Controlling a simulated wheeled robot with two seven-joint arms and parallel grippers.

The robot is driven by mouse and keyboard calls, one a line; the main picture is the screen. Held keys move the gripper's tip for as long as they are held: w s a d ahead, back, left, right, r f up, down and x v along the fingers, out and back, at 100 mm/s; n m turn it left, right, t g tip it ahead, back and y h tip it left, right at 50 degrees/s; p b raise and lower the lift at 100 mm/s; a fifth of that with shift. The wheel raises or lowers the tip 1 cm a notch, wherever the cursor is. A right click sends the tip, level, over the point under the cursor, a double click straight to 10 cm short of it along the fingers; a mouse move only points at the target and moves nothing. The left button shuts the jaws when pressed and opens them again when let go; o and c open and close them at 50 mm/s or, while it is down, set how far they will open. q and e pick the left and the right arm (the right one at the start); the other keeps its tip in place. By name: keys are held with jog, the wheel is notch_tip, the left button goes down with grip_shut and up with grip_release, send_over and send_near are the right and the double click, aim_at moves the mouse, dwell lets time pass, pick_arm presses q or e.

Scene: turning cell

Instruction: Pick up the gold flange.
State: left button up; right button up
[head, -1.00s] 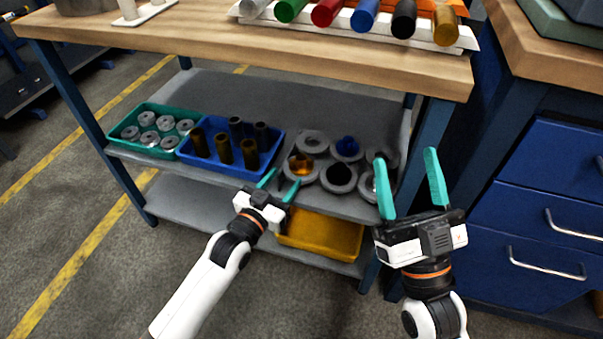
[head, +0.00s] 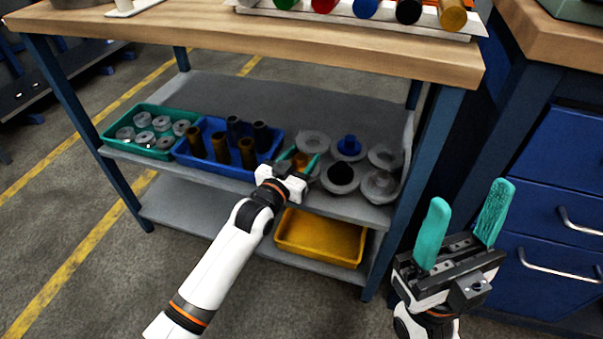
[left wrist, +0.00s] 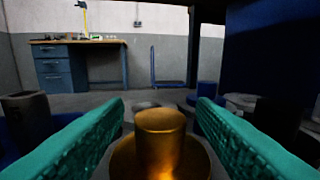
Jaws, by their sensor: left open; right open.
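The gold flange (head: 300,161) sits among grey rings on the middle shelf and is partly hidden by my left gripper in the head view. In the left wrist view the gold flange (left wrist: 161,142) stands upright, its round hub above a wide base. My left gripper (head: 297,160) is open, with one teal finger on each side of the hub; I cannot tell whether they touch it. My right gripper (head: 466,226) is open and empty, in front of the blue drawers, fingers pointing up.
A blue flange (head: 349,146) and several grey rings (head: 385,156) lie close to the right. A blue bin (head: 216,170) of dark and brown cylinders is at the left, beside a green bin (head: 112,137). The wooden tabletop (head: 250,42) overhangs the shelf. A yellow tray (head: 320,240) is below.

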pick_arm(q)
jog(key=shift+w+d, duration=0.1)
jog(key=shift+w, duration=0.1)
jog(key=shift+r, duration=0.1)
grip_shut()
